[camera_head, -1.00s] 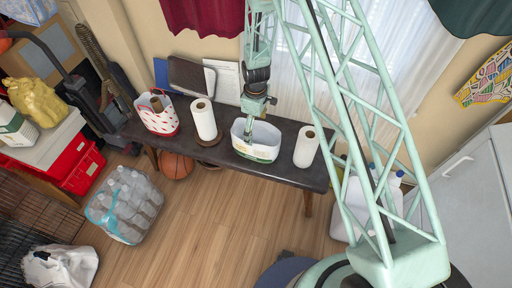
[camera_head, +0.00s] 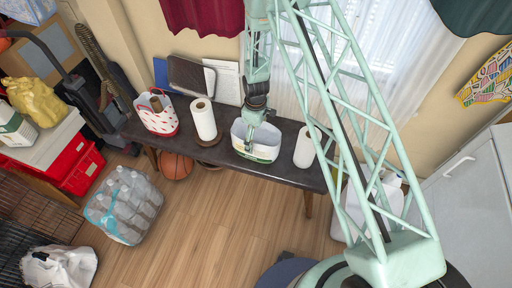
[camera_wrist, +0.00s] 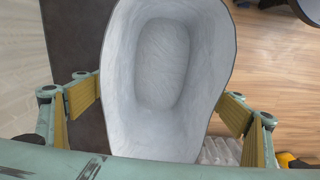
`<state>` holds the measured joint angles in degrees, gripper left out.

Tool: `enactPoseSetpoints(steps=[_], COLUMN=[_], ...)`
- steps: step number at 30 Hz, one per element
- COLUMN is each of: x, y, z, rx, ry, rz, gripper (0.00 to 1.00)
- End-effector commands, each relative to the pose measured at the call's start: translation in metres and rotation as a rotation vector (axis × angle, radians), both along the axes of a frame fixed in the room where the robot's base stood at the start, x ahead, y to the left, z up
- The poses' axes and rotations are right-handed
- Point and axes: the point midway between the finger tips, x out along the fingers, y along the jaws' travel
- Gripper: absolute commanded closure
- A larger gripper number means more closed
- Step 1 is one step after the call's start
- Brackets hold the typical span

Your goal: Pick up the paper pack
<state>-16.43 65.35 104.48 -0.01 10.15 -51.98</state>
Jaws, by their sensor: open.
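A white, open-topped oval pack (camera_head: 262,151) with coloured print on its lower side stands on the dark bench; I take it to be the paper pack. My gripper (camera_head: 250,143) is over it in the head view. In the wrist view, the pack's pale wall (camera_wrist: 125,90) and empty-looking inside fill the middle. My gripper (camera_wrist: 165,98) is open there, with one yellow-padded finger on each side of the pack. I cannot tell whether the pads touch it. The near end of the pack is partly hidden by my gripper's body.
On the dark bench (camera_head: 285,177), paper rolls stand on both sides of the pack, left (camera_head: 203,120) and right (camera_head: 304,148). A red-spotted white container (camera_head: 160,122) is farther left. A basketball (camera_head: 175,166) and wrapped bottles (camera_head: 125,205) are on the floor. The wall and curtain are behind.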

Motion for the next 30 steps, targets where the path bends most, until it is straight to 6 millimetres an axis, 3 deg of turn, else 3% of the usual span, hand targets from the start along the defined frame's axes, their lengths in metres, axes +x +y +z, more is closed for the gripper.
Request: enactPoseSetpoints(steps=[8, 22, 30], x=[-0.001, -0.001, -0.001], y=[0.0, -0.001, -0.001], z=[-0.006, -0.048, -0.052], rx=[-0.001, 0.0, 0.0], ry=[0.001, 0.0, 0.0], rz=[0.0, 0.0, 0.0], gripper=[0.11, 0.11, 0.11])
